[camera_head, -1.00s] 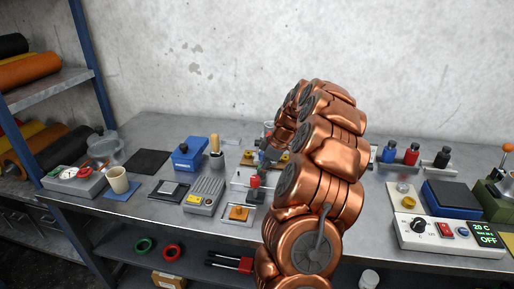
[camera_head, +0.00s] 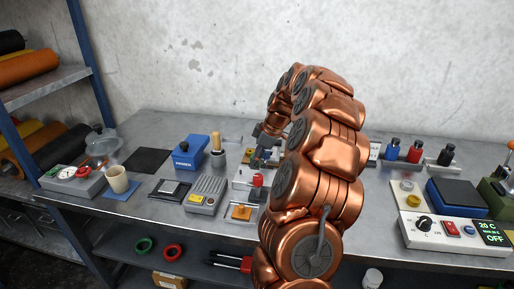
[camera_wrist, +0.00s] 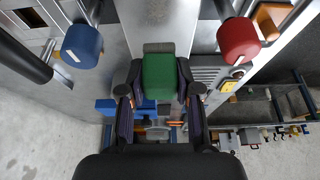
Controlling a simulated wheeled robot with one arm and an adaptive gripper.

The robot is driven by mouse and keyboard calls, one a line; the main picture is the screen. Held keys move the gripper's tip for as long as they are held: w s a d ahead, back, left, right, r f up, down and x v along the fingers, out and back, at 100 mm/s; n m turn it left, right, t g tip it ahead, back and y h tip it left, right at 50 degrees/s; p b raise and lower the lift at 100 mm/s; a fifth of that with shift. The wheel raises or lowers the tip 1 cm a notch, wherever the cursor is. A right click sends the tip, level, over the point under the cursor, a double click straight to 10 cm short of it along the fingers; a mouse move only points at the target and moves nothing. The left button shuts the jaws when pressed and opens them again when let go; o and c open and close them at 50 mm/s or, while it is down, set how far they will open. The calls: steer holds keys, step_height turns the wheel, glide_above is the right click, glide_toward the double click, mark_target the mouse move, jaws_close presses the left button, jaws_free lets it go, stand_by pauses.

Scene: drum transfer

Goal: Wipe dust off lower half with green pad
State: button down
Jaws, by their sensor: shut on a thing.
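A green pad (camera_wrist: 159,76) is held between the two fingers of my gripper (camera_wrist: 157,92) in the wrist view. The pad's far edge is over a pale grey metal surface (camera_wrist: 158,22); I cannot tell whether it touches. A blue knob (camera_wrist: 82,46) is left of the pad and a red knob (camera_wrist: 238,40) is right of it, both apart from it. In the head view my gripper (camera_head: 259,160) is small, over the bench's middle behind the red knob (camera_head: 257,180). The pad is too small to make out there. No dust can be made out.
The bench (camera_head: 130,215) holds a grey finned box (camera_head: 204,194), a blue box (camera_head: 188,152), a brush (camera_head: 217,150) and a cup (camera_head: 118,180) to the left. My arm hides part of the middle.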

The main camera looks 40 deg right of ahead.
steer(key=shift+r, duration=2.3)
steer(key=shift+s, duration=0.1)
